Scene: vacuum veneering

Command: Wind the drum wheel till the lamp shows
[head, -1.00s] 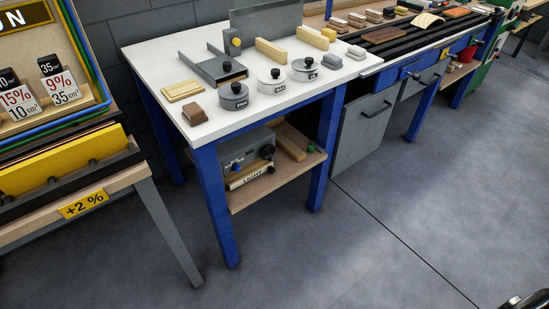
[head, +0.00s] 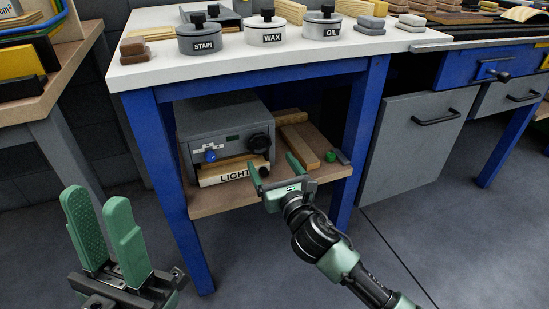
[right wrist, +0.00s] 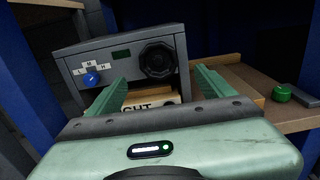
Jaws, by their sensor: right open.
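A grey box (head: 225,125) stands on the lower shelf under the white bench. On its front are a round black wheel (head: 259,143), a small dark green window (head: 232,138) and a blue knob (head: 211,156). The right wrist view shows the wheel (right wrist: 158,59) ahead, the window (right wrist: 121,53) looking dark, and the blue knob (right wrist: 92,79) beside letters. My right gripper (head: 274,168) is open and empty, just in front of the box and below the wheel, apart from it. My left gripper (head: 105,225) is open and empty at lower left, away from the shelf.
A "LIGHT" block (head: 223,174) lies before the box. Wood strips (head: 300,143) and a green knob (head: 330,156) are to its right on the shelf (head: 207,203). Blue legs (head: 365,130) frame the opening. Stain, wax and oil tins (head: 271,31) stand on the bench top.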

